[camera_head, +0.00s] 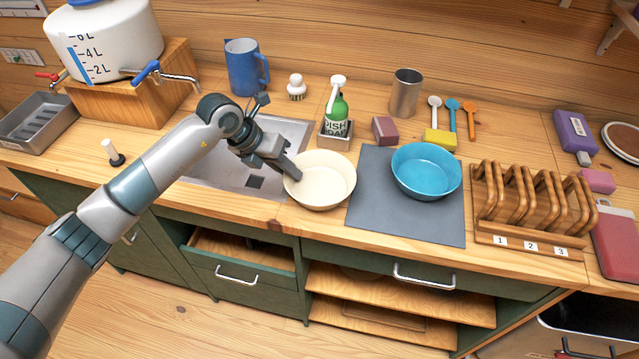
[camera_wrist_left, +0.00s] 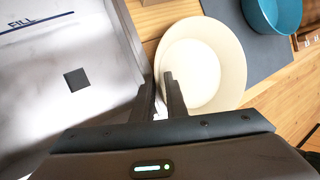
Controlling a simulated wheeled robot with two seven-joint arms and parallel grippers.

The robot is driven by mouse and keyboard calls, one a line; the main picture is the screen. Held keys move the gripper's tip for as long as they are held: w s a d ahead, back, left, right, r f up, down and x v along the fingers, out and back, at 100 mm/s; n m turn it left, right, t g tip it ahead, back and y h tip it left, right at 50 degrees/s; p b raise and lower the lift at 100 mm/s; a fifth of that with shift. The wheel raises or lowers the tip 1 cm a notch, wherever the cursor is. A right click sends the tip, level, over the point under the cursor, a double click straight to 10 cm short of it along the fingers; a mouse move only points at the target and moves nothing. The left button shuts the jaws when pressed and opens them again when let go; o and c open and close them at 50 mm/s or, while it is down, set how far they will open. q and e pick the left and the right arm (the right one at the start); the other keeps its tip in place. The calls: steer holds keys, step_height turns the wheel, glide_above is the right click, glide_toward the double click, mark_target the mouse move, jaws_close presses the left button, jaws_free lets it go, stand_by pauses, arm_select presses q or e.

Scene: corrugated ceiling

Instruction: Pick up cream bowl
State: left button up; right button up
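The cream bowl (camera_head: 325,184) is upright at the counter's front edge, between the sink and the grey mat; I cannot tell whether it touches the counter. It also shows in the left wrist view (camera_wrist_left: 210,65). My left gripper (camera_head: 288,170) is at the bowl's left rim. In the left wrist view its two fingers (camera_wrist_left: 160,88) are close together, one inside the bowl and one outside, with the bowl's wall between them. They look shut on the rim; the fingers partly cover the rim there. My right gripper is not in view.
The sink (camera_head: 225,172) lies left of the bowl. A grey mat (camera_head: 390,222) with a blue bowl (camera_head: 426,172) is close on the right. A dish soap bottle (camera_head: 337,112) stands behind. A wooden rack (camera_head: 530,205) is farther right. An open drawer (camera_head: 240,250) sits below the counter.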

arm_select(q)
jaws_close()
steer(key=shift+r, duration=0.1)
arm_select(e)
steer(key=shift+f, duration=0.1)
arm_select(q)
steer(key=shift+w+r+b, duration=0.1)
steer(key=shift+r+b, duration=0.25)
steer(key=shift+r, duration=0.1)
steer(key=r+b, duration=0.2)
steer(key=r, duration=0.1)
steer(key=shift+s+d+r, duration=0.15)
steer(key=shift+s+d, duration=0.05)
steer(key=shift+d, duration=0.2)
step_height(320, 180, up, 3)
steer(key=b, duration=0.2)
glide_above(312, 185)
steer(key=s+d+r+b, duration=0.2)
steer(key=d+r, duration=0.1)
steer(key=d, duration=0.2)
steer(key=shift+s+d+r, duration=0.2)
steer(key=shift+r, duration=0.15)
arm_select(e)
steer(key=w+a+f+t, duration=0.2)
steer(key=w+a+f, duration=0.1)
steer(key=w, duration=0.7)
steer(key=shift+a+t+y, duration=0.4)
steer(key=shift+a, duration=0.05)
